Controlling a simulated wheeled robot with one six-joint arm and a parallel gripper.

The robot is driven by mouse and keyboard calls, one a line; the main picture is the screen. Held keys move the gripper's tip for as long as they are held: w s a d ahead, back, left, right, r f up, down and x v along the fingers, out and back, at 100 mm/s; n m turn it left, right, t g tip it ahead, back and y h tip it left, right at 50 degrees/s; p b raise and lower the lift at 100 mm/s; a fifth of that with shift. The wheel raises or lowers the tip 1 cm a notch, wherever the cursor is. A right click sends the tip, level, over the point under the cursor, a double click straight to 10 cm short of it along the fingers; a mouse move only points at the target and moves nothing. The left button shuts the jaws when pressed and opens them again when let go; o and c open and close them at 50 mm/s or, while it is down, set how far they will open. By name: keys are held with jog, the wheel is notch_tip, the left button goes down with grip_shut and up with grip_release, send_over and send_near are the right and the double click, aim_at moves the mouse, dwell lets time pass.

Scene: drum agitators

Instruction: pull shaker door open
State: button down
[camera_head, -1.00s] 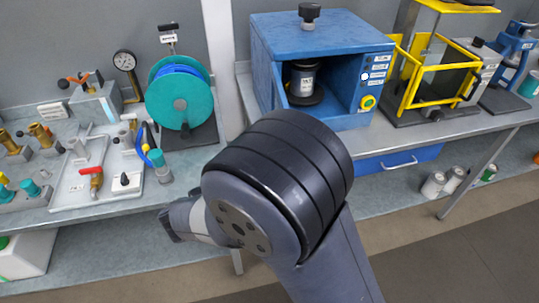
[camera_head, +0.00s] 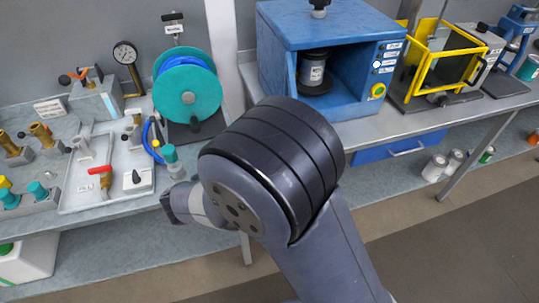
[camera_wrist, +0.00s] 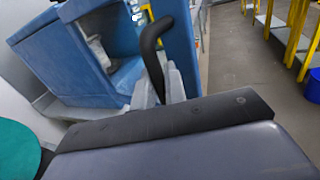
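The blue shaker cabinet (camera_head: 315,30) stands on the bench in the head view, its front opening showing a dark can (camera_head: 313,70) inside. In the wrist view the cabinet (camera_wrist: 70,70) appears at the left. A tall blue panel (camera_wrist: 181,40), which looks like its door, stands at the opening's right side. A black curved handle (camera_wrist: 152,45) shows in front of this panel. Light grey finger parts of my gripper (camera_wrist: 164,88) lie at the handle's lower end. Whether they clamp it is unclear. My arm hides the gripper's tips in the head view.
A yellow-framed unit (camera_head: 455,62) stands right of the cabinet. A teal reel (camera_head: 188,92) and a white tray with valves (camera_head: 105,190) are to the left. A blue drawer (camera_head: 400,148) is under the bench. Cans (camera_head: 435,168) stand below. The floor in front is open.

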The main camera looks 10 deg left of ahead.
jog(key=c, duration=1.6)
grip_release()
jog(key=shift+w+r, duration=0.1)
jog(key=shift+w, duration=0.1)
jog(key=shift+o, duration=0.2)
jog(key=b+v, duration=0.2)
jog(key=v, duration=0.8)
jog(key=shift+s+a, duration=0.2)
jog(key=shift+s, duration=0.15)
